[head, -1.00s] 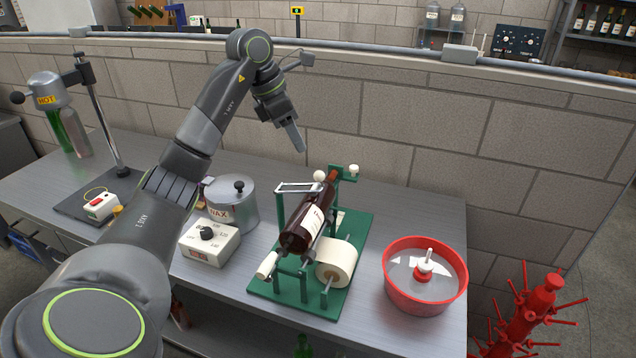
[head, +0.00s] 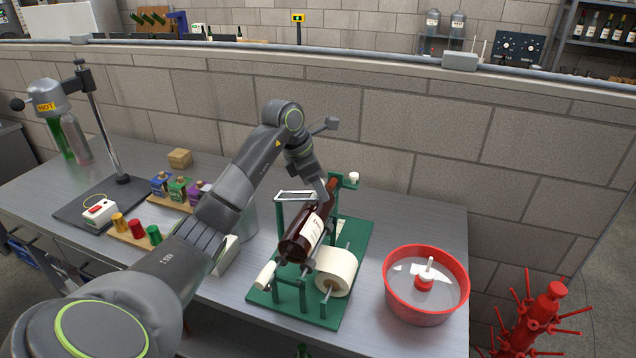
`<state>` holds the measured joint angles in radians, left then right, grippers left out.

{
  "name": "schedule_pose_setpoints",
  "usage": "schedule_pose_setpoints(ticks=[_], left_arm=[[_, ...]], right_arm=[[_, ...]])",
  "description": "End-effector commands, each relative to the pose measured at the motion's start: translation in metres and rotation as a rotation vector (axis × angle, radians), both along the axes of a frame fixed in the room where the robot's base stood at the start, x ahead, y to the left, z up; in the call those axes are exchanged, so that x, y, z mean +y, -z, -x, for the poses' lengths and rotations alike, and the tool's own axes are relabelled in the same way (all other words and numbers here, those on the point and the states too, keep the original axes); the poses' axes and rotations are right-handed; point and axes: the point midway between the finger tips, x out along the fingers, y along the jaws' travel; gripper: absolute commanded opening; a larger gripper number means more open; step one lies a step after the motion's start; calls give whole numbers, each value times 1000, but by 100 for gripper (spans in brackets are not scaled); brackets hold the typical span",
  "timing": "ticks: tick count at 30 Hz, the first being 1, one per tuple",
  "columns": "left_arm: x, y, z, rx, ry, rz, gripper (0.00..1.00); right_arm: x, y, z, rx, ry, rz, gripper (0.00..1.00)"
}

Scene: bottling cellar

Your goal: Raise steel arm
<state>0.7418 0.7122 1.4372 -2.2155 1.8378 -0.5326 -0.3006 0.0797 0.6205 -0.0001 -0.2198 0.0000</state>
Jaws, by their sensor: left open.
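A green labelling stand (head: 262,297) stands on the grey bench, with a dark wine bottle (head: 297,245) lying in it, neck pointing to the back right. A steel arm (head: 296,195), a pale metal frame, sits across the top of the stand's left post, above the bottle. My left gripper (head: 323,190) is open and points down close to the bottle's neck, just right of the steel arm. I cannot tell whether its fingers touch anything, and they partly hide the neck area. My right gripper is not in view.
A label roll (head: 336,272) is on the stand's front right. A red tub (head: 460,290) stands to the right. On the left are a tray of colored wax blocks (head: 178,190), a switch box (head: 99,210) and a heater on a post (head: 48,100).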

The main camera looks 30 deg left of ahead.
Motion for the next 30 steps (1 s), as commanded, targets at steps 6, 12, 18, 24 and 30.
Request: schedule_pose_setpoints(ticks=[6, 12, 18, 24, 30], left_arm=[[0, 0, 0, 0, 0, 0, 29], [1, -1, 0, -1, -2, -1, 3], [1, -1, 0, -2, -2, -1, 0], [4, -4, 0, -12, -4, 23, 0], [11, -13, 1, -37, -6, 113, 0]], right_arm=[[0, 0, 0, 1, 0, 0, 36], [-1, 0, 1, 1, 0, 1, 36], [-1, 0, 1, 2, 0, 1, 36], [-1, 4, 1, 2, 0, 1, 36], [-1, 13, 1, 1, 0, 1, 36]])
